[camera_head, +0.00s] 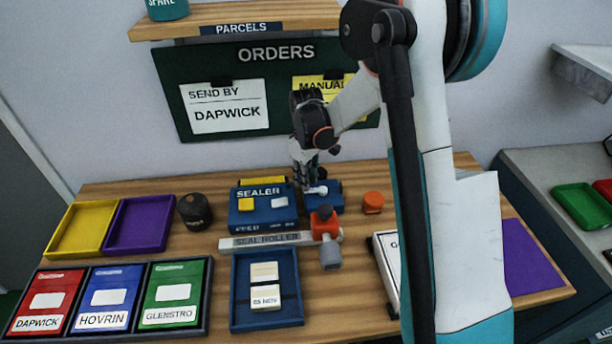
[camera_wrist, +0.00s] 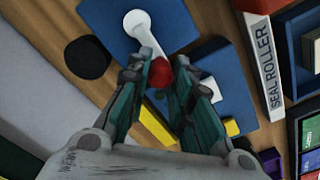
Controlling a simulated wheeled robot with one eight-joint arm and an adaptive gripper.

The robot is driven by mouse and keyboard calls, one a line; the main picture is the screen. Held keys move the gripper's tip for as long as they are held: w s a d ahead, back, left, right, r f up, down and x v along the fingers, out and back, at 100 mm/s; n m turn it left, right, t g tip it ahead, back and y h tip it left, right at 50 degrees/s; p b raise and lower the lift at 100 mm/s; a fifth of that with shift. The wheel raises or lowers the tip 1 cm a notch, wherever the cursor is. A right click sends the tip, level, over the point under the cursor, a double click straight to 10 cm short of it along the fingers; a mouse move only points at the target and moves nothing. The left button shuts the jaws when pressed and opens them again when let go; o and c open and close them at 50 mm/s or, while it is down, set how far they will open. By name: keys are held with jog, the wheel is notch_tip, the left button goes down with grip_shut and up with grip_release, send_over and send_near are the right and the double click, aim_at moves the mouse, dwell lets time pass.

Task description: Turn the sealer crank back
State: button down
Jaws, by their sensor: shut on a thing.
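The sealer (camera_head: 245,218) is a blue machine in the middle of the wooden table, with a blue plate (camera_head: 334,197) at its right. It also shows in the wrist view (camera_wrist: 235,100). The crank (camera_wrist: 147,38) is a white arm with a round hub over the blue plate and a red knob (camera_wrist: 160,73) at its other end. My gripper (camera_wrist: 160,85) is shut on the red knob, with one finger on each side. In the head view my gripper (camera_head: 307,178) points down at the crank beside the sealer, and the knob is hidden there.
An orange and grey tool (camera_head: 328,238) stands in front of the plate, and an orange cap (camera_head: 373,202) right of it. A dark round pot (camera_head: 195,212) is left of the sealer. A seal roller strip (camera_head: 265,241) and blue tray (camera_head: 238,300) lie in front.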

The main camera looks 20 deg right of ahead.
dwell(0.5)
jog(key=c, duration=1.4)
grip_release()
jog(key=shift+o, duration=0.2)
jog(key=shift+r, duration=0.1)
notch_tip(320, 180, up, 12)
